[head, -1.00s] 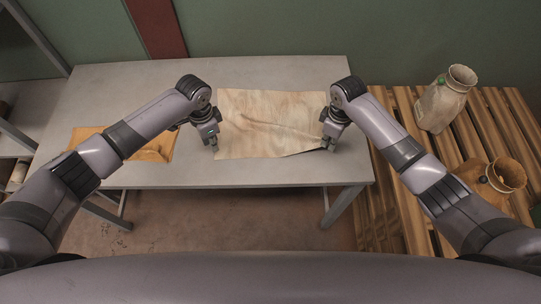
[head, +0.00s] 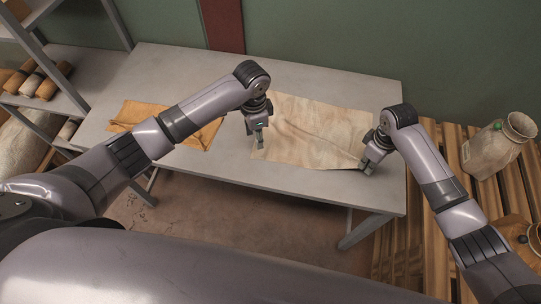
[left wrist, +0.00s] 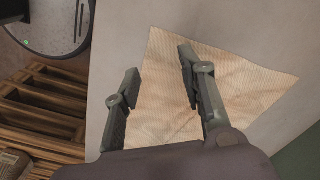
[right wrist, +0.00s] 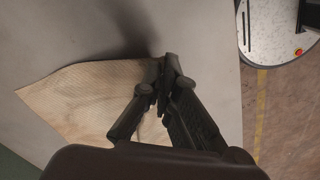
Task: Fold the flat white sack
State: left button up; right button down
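The flat white sack (head: 310,120), cream-coloured with a crease across it, lies spread on the grey table. It also shows in the left wrist view (left wrist: 240,90) and the right wrist view (right wrist: 80,100). My left gripper (head: 258,146) is at the sack's near left edge. In the left wrist view its fingers (left wrist: 160,60) are wide apart, one over the sack and one over bare table. My right gripper (head: 367,168) is at the near right corner. In the right wrist view its fingertips (right wrist: 168,66) are together on that corner, hiding its tip.
An orange-tan cloth sack (head: 185,125) lies on the table's left part. A shelf (head: 60,105) with rolled sacks stands at the left. An open upright sack (head: 490,150) stands on the wooden pallet (head: 400,235) at the right. The table (head: 210,170) is bare along its front.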

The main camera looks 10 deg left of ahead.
aim_at(258, 155)
pick_arm(q)
notch_tip(258, 155, down, 8)
jog(key=shift+s+f, duration=0.15)
jog(key=shift+f, duration=0.1)
dwell(0.5)
jog(key=shift+c, duration=0.3)
grip_shut()
dwell(0.8)
dwell(0.5)
jog(key=shift+r, duration=2.5)
